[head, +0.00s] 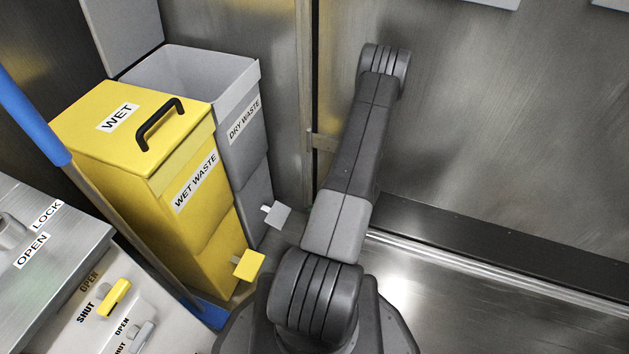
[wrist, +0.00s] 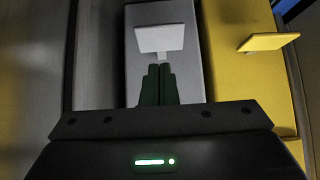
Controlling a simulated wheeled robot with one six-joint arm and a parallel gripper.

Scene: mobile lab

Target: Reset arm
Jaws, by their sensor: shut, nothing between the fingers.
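My gripper (wrist: 158,82) shows in the wrist view with its two dark fingers together and nothing between them. Beyond the fingertips in that view is the light grey pedal (wrist: 162,38) of the grey dry waste bin (wrist: 192,75). I cannot tell whether the fingers touch the pedal. The yellow pedal (wrist: 268,42) is to the right. In the head view my arm reaches up and away, and its end is hidden behind the arm links.
The yellow wet waste bin (head: 135,140) has its lid shut. The grey dry waste bin (head: 232,95) behind it stands open. A blue-handled pole (head: 32,118) leans at the left beside a panel with switches (head: 115,298). Metal floor at the right (head: 480,310) is clear.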

